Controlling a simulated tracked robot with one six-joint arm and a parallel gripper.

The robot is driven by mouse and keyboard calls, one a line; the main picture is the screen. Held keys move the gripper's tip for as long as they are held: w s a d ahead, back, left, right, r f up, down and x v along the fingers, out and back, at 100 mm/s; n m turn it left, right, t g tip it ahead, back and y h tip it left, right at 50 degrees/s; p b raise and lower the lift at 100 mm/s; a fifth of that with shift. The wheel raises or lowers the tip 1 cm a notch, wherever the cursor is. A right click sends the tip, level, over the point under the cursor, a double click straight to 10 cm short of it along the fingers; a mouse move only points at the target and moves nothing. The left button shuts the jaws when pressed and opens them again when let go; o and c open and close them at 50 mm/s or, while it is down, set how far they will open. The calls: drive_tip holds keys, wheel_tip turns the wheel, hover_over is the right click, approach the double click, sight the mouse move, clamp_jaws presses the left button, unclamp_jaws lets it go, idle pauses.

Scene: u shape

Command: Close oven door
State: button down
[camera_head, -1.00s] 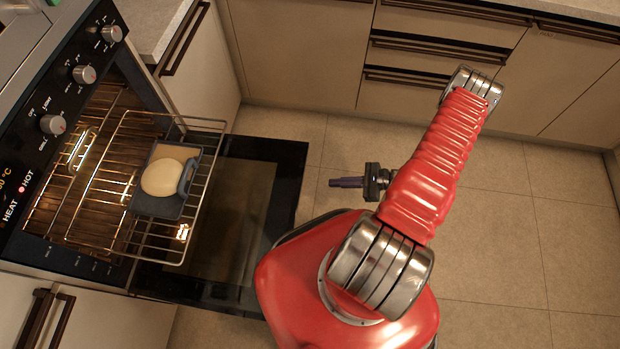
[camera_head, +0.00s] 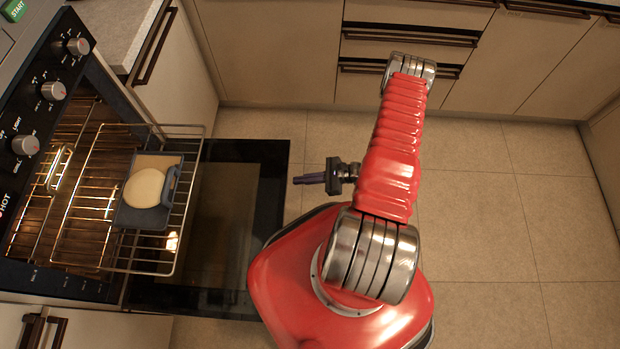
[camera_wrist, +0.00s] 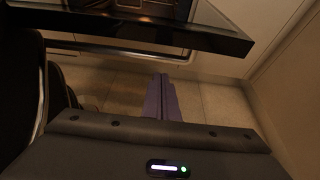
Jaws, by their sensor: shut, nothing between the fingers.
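The oven door (camera_head: 232,225) is folded down open, a dark glass panel lying flat in front of the oven (camera_head: 40,105). A wire rack (camera_head: 187,150) is pulled partly out over it, bearing a dark tray (camera_head: 140,217) with a round pale item (camera_head: 144,188). My gripper (camera_head: 297,180) is shut and empty, pointing left, just right of the door's outer edge in the head view. In the wrist view my gripper's purple fingers (camera_wrist: 160,82) are together, and the door's edge (camera_wrist: 160,32) spans the picture beyond them. I see no contact with the door.
Cabinets with dark handles (camera_head: 410,36) line the back. A counter cabinet (camera_head: 160,60) stands beside the oven at upper left, another cabinet (camera_head: 80,330) at lower left. The tiled floor (camera_head: 490,230) at right is clear.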

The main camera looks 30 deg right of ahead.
drive_tip(key=r, duration=0.1)
drive_tip(key=w+a+r, duration=0.1)
drive_tip(key=r, duration=0.1)
drive_tip(key=shift+w+a+r, duration=0.1)
drive_tip(key=shift+w+a, duration=0.05)
drive_tip(key=shift+a, duration=0.2)
drive_tip(key=shift+d+r, duration=0.1)
drive_tip(key=shift+r, duration=0.05)
idle(0.4)
